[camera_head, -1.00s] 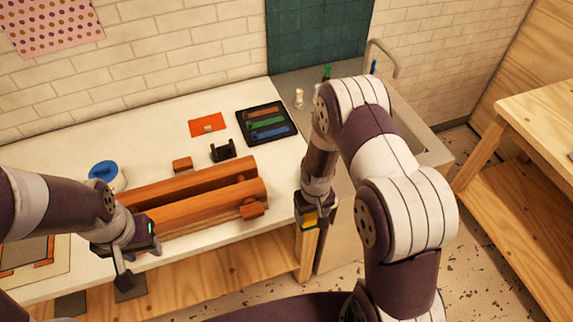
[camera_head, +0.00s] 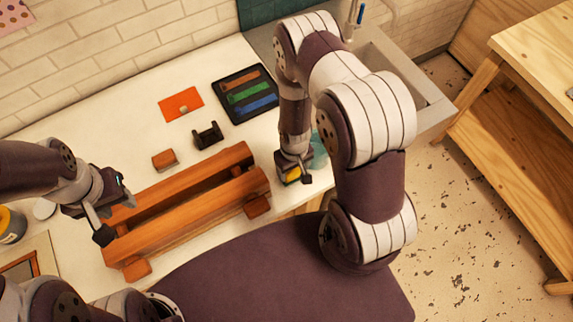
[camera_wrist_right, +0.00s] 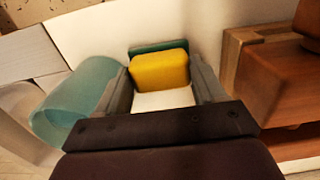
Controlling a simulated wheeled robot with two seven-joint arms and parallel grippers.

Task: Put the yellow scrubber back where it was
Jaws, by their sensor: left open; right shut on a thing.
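The yellow scrubber (camera_wrist_right: 160,72) is a yellow block with a dark green layer on its far side. My right gripper (camera_head: 293,172) is shut on it, with one finger on each side in the right wrist view. In the head view the scrubber (camera_head: 292,177) is partly hidden by the gripper. It is near the counter's front edge, right of the wooden rack; its height above the surface is unclear. My left gripper (camera_head: 110,212) is open and empty, over the left end of the rack.
A teal translucent cup (camera_wrist_right: 75,100) is close beside the right gripper. The wooden rack (camera_head: 195,215) lies to its left. Behind are a black holder (camera_head: 207,136), a small wooden block (camera_head: 165,159), an orange sheet (camera_head: 181,104) and a dark tray (camera_head: 232,83). A sink is at the back right.

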